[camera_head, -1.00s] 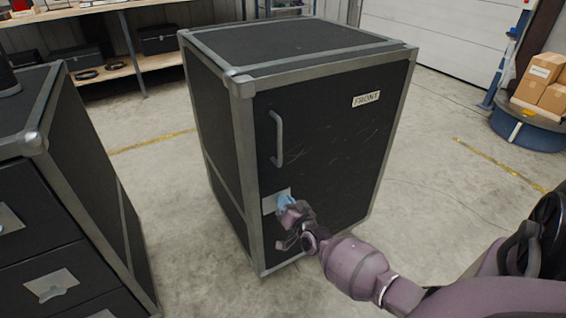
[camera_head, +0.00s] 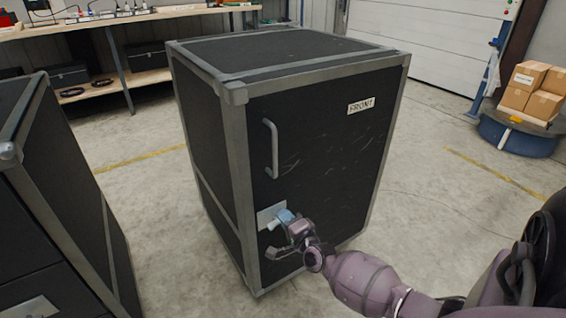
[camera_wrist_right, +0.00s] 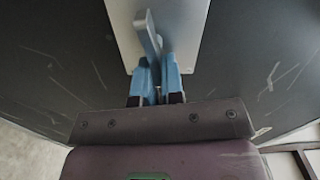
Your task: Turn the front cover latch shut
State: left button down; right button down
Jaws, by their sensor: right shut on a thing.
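The black case (camera_head: 320,140) with metal edges stands upright, its door labelled FRONT (camera_head: 361,105). A light metal latch plate (camera_head: 265,214) sits low on the door's left side. It also shows in the right wrist view (camera_wrist_right: 192,20), with a grey latch handle (camera_wrist_right: 148,36) standing on it at a slight tilt. My right gripper (camera_head: 284,216) is at the plate. In the wrist view its blue fingertips (camera_wrist_right: 159,72) are shut on the handle's lower end, which is partly hidden between them. My left gripper is not in view.
A door handle (camera_head: 270,148) stands out above the latch. Another dark case (camera_head: 60,190) with drawers is at the left. Boxes (camera_head: 535,88) on a blue round stand (camera_head: 520,135) are at the right. A workbench (camera_head: 120,22) is behind. Open floor lies between.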

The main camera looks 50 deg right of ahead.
jog(key=shift+f+m, duration=0.25)
jog(key=shift+m, duration=0.45)
pick_arm(q)
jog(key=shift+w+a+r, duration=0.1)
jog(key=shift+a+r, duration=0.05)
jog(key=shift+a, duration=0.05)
jog(key=shift+b, duration=0.3)
pick_arm(e)
jog(key=c, duration=1.2)
grip_release()
jog(key=shift+c, duration=0.2)
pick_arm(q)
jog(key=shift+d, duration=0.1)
pick_arm(e)
jog(key=shift+s, duration=0.15)
